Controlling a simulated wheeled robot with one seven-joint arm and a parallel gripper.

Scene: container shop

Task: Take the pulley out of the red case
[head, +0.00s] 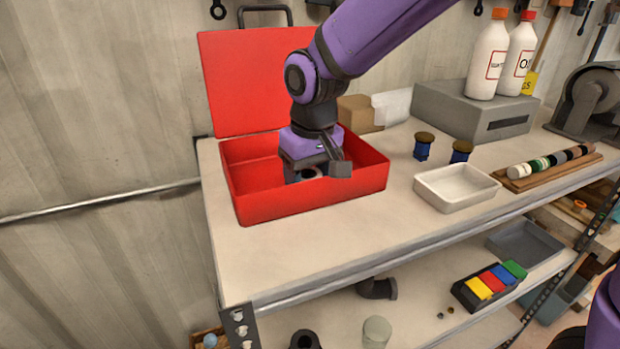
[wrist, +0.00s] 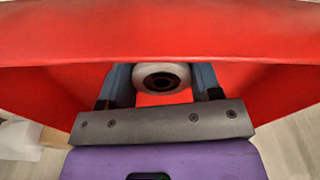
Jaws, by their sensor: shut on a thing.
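The red case (head: 313,204) stands open on the bench top, with its lid raised at the back. My gripper (head: 315,174) is down inside the case, between its walls. In the wrist view, the pulley (wrist: 162,68), a pale grey ring with a dark centre, sits between the two blue-grey fingers. The gripper (wrist: 162,85) is shut on it. The red of the case shows around the pulley in that view. In the head view my gripper and wrist mostly cover the pulley, and I cannot tell whether it touches the case floor.
Right of the case are a white tray (head: 455,196), two blue spools (head: 422,150) and a rack of small rolls (head: 551,165). A grey box (head: 472,115) bearing white bottles (head: 488,62) and a cardboard box (head: 357,114) stand behind. Bare bench lies in front of the case.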

